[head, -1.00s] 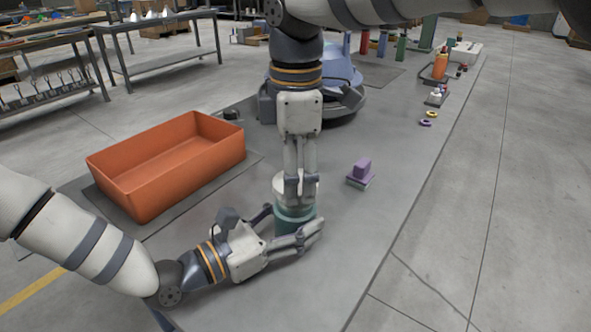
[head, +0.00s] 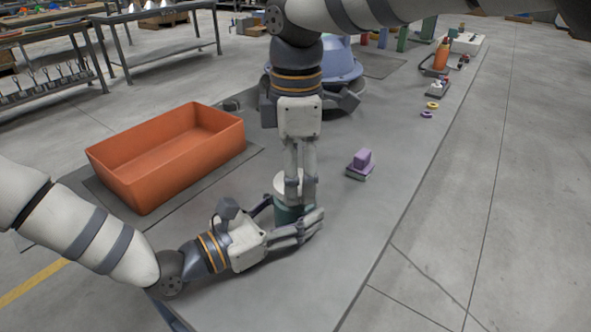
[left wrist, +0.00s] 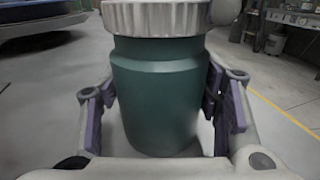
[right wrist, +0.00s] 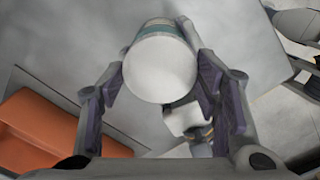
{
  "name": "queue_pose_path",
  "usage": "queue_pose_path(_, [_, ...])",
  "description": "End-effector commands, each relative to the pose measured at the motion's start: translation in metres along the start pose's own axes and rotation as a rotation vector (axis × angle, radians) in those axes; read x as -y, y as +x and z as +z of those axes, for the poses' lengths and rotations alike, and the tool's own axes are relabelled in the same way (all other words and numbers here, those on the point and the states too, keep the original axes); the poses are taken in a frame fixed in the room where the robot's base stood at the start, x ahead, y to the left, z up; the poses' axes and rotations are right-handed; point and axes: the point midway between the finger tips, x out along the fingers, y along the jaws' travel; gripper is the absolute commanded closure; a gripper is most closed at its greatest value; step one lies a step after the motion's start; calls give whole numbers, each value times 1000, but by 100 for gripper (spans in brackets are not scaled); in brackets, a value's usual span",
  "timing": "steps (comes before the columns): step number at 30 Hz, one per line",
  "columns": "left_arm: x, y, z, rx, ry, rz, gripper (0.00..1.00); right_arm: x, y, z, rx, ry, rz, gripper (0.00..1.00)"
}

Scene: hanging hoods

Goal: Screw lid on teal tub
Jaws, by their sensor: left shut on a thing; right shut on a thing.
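The teal tub (head: 290,214) stands upright on the grey table, and it fills the middle of the left wrist view (left wrist: 155,95). My left gripper (head: 293,209) is shut around its sides, low and from the left. The white ribbed lid (left wrist: 160,17) sits on the tub's top and looks level; its flat top shows in the right wrist view (right wrist: 160,68). My right gripper (head: 300,194) comes down from above and is shut on the lid. Its fingers cover part of the lid in the head view. I cannot tell how far the threads are engaged.
An orange open bin (head: 165,160) stands on a dark mat to the left. A purple block on a green base (head: 360,164) lies right of the tub. A blue domed hood (head: 342,62) is behind my right arm. Small rings and bottles line the far right edge.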

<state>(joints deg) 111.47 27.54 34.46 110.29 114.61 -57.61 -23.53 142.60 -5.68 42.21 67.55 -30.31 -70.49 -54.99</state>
Motion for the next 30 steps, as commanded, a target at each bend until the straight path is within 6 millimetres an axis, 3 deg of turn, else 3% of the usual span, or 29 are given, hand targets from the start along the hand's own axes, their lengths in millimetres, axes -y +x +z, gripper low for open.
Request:
queue_pose_path(13, [0, 0, 1, 1, 1, 1, 92, 0, 9, 0, 0, 0, 0, 57])
queue_pose_path(14, [0, 0, 1, 1, 1, 1, 100, 0, 10, 0, 0, 0, 0, 57])
queue_pose_path(17, [0, 0, 1, 1, 1, 1, 100, 0, 9, 0, 2, 56, 0, 57])
queue_pose_path(20, [0, 0, 1, 1, 1, 1, 100, 0, 9, 0, 5, 319, 4, 57])
queue_pose_path(30, [0, 0, 0, 1, 1, 1, 100, 0, 10, 0, 4, 1906, 14, 57])
